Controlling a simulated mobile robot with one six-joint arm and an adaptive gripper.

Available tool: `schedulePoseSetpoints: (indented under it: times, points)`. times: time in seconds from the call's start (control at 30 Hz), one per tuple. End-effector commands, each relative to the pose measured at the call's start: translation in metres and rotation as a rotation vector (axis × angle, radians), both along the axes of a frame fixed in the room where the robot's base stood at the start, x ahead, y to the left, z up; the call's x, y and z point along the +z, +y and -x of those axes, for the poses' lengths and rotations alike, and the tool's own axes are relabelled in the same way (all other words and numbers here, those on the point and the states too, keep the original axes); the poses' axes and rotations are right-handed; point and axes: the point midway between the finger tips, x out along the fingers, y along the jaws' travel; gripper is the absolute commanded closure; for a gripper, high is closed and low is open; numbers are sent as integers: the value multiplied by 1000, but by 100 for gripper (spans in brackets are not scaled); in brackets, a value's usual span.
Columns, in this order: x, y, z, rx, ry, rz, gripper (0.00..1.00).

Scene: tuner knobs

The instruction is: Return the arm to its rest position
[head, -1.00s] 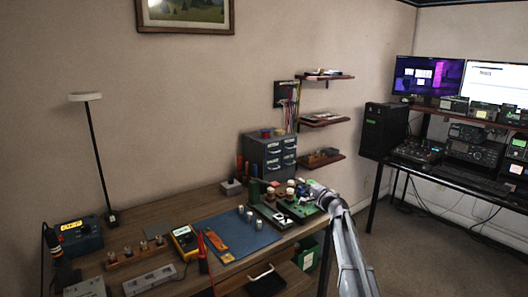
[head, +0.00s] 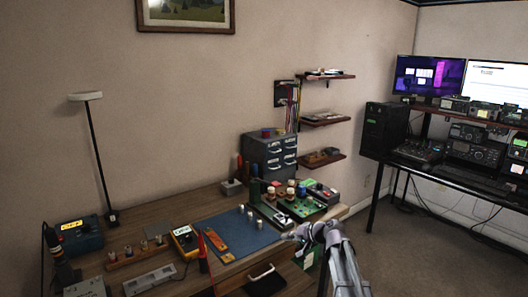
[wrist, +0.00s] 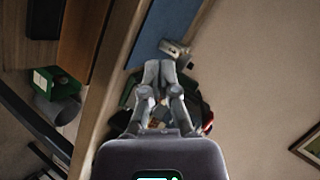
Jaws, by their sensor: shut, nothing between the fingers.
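My gripper (head: 291,236) is at the front edge of the workbench (head: 168,208) in the head view, at the end of my grey arm. In the wrist view its two fingers (wrist: 158,68) are together with nothing seen between them. A small silvery piece (wrist: 174,48) shows just beyond the fingertips there, apparently farther below. Part of a green and dark device is hidden behind the fingers. In the head view, the boards with knobs (head: 288,206) stand behind my gripper, apart from it.
A blue mat (head: 232,236) with several small metal cylinders lies left of my gripper. A grey drawer cabinet (head: 268,155) stands behind the boards. An open drawer (head: 265,280) is below the bench front. A desk with radios (head: 470,150) is at right; open floor lies between.

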Motion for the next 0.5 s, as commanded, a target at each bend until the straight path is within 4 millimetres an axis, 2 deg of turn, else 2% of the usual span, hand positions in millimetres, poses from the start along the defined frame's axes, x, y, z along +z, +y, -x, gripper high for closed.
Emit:
schedulePoseSetpoints:
  times: [0.03,0.27,0.5]
  points:
    - [-10,1,23,23,23,57,100]
    - [-51,-12,98,114,142,328,100]
    - [-82,-41,174,172,281,606,100]
